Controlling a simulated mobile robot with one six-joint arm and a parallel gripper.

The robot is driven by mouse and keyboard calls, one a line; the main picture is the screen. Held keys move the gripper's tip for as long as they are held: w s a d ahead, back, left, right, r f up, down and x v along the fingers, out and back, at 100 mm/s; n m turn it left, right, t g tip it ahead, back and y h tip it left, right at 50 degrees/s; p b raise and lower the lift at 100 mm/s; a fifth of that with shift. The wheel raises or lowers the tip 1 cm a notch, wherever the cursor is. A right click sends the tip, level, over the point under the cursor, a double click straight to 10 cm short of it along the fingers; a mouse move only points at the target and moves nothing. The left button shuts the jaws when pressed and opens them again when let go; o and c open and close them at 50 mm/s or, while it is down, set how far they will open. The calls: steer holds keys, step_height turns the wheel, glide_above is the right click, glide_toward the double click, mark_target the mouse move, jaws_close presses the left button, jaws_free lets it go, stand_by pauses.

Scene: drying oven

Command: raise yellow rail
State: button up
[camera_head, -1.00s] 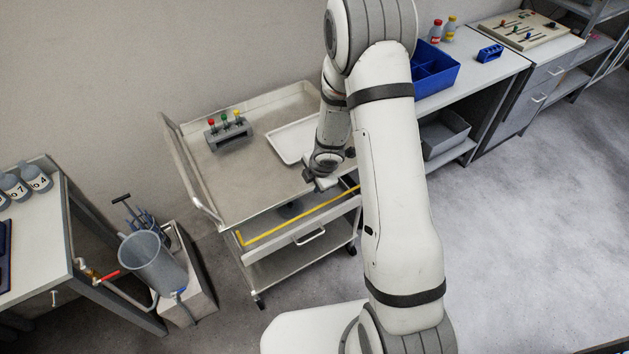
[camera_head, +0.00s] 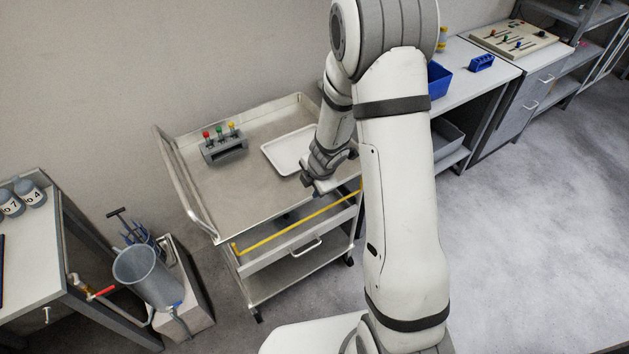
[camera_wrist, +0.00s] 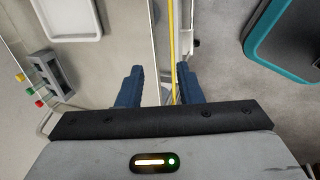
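The yellow rail (camera_head: 290,227) is a thin bar along the front side of the steel cart (camera_head: 222,183), just below its top tray. In the wrist view the yellow rail (camera_wrist: 171,60) runs up the picture and passes between my two fingers. My gripper (camera_wrist: 158,75) is open, with its dark blue fingers apart on either side of the rail's line. In the head view my gripper (camera_head: 313,190) is above the cart's front edge near the rail's right part. I cannot tell its exact height over the rail.
On the cart stand a grey rack (camera_head: 224,148) with red, green and yellow tops and a white tray (camera_head: 290,150). A drawer handle (camera_head: 306,247) is below the rail. A grey bucket (camera_head: 148,278) stands left. A bench with a blue bin (camera_head: 440,79) is right.

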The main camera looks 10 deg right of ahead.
steer(key=shift+v, duration=1.25)
steer(key=shift+w, duration=0.1)
